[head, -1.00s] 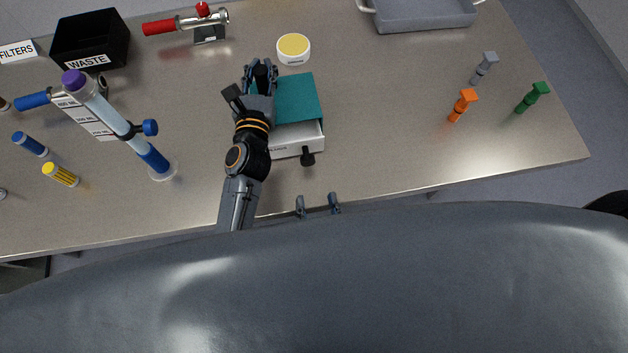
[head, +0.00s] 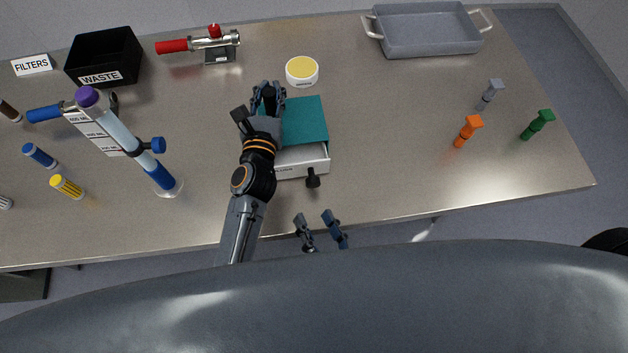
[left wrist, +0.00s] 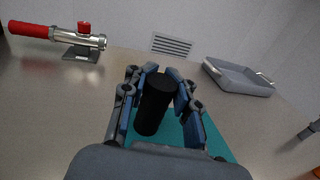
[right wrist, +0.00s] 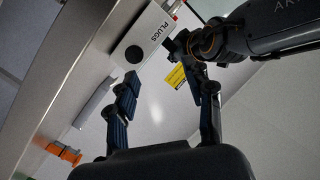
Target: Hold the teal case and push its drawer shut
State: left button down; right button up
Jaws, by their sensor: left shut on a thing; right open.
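The teal case (head: 305,122) lies on the table with its white drawer (head: 302,161) sticking out toward me. The drawer front has a black knob (head: 313,178); in the right wrist view the front (right wrist: 147,42) reads PLUGS. My left gripper (head: 268,92) is shut on a black post (left wrist: 154,104) on top of the case; the teal top (left wrist: 210,138) shows beneath it in the left wrist view. My right gripper (head: 321,221) is open and empty, apart from the drawer, just off the table's front edge. In the right wrist view its fingers (right wrist: 168,100) are spread.
A yellow-topped white tub (head: 302,70) stands behind the case. A grey tray (head: 428,50) is at the back right. Orange (head: 467,131), green (head: 538,124) and grey plugs stand right. A blue column (head: 128,138) and black waste bin (head: 105,57) are left. Table right of the drawer is clear.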

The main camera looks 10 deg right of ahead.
aim_at(315, 185)
jog(key=w+f, duration=0.1)
jog(key=w, duration=0.2)
jog(key=w+f+m+g, duration=0.1)
jog(key=w, duration=0.3)
jog(key=w+f+g, duration=0.1)
jog(key=w, duration=0.2)
jog(key=shift+w+d+f+m+h, duration=0.35)
jog(key=shift+w+d+m+h, duration=0.05)
jog(key=shift+c, duration=0.2)
grip_shut()
